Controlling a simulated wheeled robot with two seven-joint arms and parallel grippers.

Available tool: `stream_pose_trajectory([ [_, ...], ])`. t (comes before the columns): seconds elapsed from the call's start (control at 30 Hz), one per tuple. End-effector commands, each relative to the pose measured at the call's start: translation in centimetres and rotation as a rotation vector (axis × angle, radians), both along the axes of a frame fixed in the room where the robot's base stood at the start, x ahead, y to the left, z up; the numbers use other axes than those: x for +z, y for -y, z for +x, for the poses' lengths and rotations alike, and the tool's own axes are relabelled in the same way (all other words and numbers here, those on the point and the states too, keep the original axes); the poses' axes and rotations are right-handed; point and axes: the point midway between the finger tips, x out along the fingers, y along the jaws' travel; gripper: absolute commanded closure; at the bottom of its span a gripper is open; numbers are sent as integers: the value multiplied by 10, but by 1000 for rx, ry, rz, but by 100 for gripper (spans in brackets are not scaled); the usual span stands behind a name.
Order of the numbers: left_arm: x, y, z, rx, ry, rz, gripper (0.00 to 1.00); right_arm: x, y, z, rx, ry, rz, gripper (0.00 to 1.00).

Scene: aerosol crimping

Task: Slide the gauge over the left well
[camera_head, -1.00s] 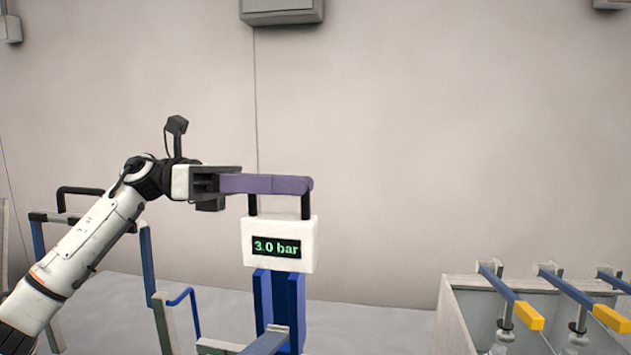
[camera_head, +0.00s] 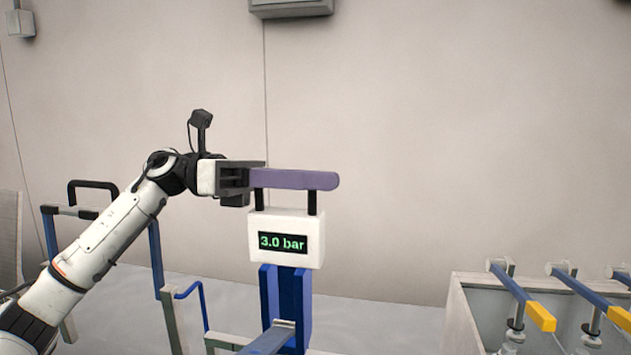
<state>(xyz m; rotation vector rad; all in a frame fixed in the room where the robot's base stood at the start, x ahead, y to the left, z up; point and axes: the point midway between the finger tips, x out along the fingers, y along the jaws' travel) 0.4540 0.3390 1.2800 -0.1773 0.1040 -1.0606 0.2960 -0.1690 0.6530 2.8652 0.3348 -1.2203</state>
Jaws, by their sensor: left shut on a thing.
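The gauge (camera_head: 286,222) is a white box with a dark display reading 3.0 bar. Two black posts join it to a purple handle (camera_head: 298,180) on top. It stands upright above a blue post (camera_head: 288,292); whether it touches the post I cannot tell. My left gripper (camera_head: 250,182) is shut on the left end of the purple handle. My right gripper is not in view. No well can be clearly made out from this angle.
A grey bin (camera_head: 458,318) stands at the right, with blue levers (camera_head: 512,284) ending in yellow grips (camera_head: 541,316). A blue and grey frame with a black handle (camera_head: 92,184) stands at the left. Floor between the gauge and the bin looks clear.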

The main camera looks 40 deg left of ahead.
Motion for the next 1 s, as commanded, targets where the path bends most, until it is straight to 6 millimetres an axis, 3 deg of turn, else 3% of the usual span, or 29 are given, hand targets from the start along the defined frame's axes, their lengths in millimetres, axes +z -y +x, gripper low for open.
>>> stream_pose_trajectory([
  [0.3, -5, -54, -20, 4, -2, 0, 100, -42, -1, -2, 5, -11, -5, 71],
  [0.7, -1, -62, -26, -2, -6, 0, 100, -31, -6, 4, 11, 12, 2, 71],
  [0.73, -1, -62, -26, -2, -6, 0, 84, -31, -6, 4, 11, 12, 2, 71],
  [0.8, -1, -62, -26, -2, -5, 0, 72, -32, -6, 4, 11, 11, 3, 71],
  [1.0, -1, -62, -26, 0, -4, 0, 71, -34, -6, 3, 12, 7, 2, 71],
])
